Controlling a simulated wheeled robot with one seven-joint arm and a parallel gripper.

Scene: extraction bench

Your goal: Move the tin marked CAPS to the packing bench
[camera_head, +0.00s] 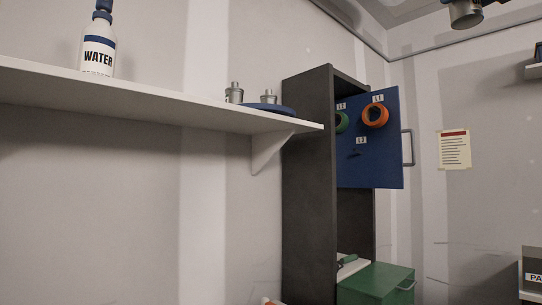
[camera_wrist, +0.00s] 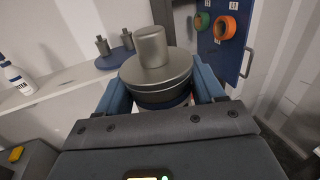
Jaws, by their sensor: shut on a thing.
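In the wrist view my gripper (camera_wrist: 160,80) has its two blue fingers closed on either side of a round metal thing (camera_wrist: 155,65). It has a wide grey top with a thick cylindrical knob and a dark band below. No marking shows on it, so I cannot tell whether it is the CAPS tin. At the right edge of the head view, a dark box with a sign beginning "PA" (camera_head: 535,278) stands on a pale surface, cut off by the frame. No CAPS label is readable in either view.
A wall shelf (camera_head: 150,100) holds a WATER bottle (camera_head: 98,50) and two small metal pieces by a blue disc (camera_head: 270,107). A dark cabinet (camera_head: 308,180) has an open blue door (camera_head: 370,160) with tape rolls. A green box (camera_head: 375,284) stands below.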

